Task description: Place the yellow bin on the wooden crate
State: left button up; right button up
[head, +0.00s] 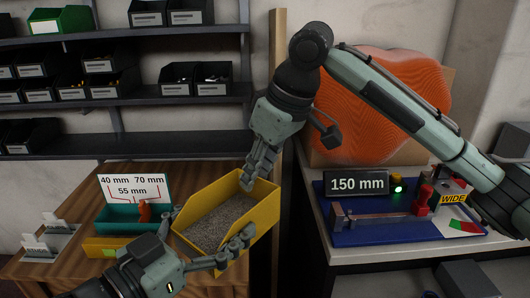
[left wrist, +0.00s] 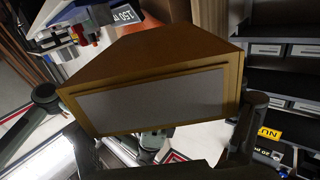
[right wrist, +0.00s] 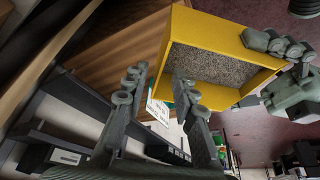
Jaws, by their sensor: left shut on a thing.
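The yellow bin (head: 262,217) is full of grey granules and tilted in the head view. My left gripper (head: 207,230) is shut on it, with a finger at either side of the bin. In the left wrist view the bin (left wrist: 150,95) fills the middle, with a grey panel facing the camera. My right gripper (head: 262,160) is open at the bin's far edge. In the right wrist view its fingers (right wrist: 160,92) are apart with no bin wall between them, and the bin (right wrist: 205,28) is just beyond. I cannot pick out a wooden crate with certainty.
A wooden table (head: 75,207) at left holds a teal tray (head: 115,218) with a sign and a yellow block (head: 105,247). Shelves of black bins (head: 195,79) stand behind. At right are a blue fixture (head: 400,238), a 150 mm display (head: 357,185) and a ridged orange object (head: 400,90).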

aim_at(244, 201)
jog(key=x, duration=0.6)
jog(key=shift+r, duration=0.1)
grip_shut()
pick_arm(q)
jog(key=o, duration=1.2)
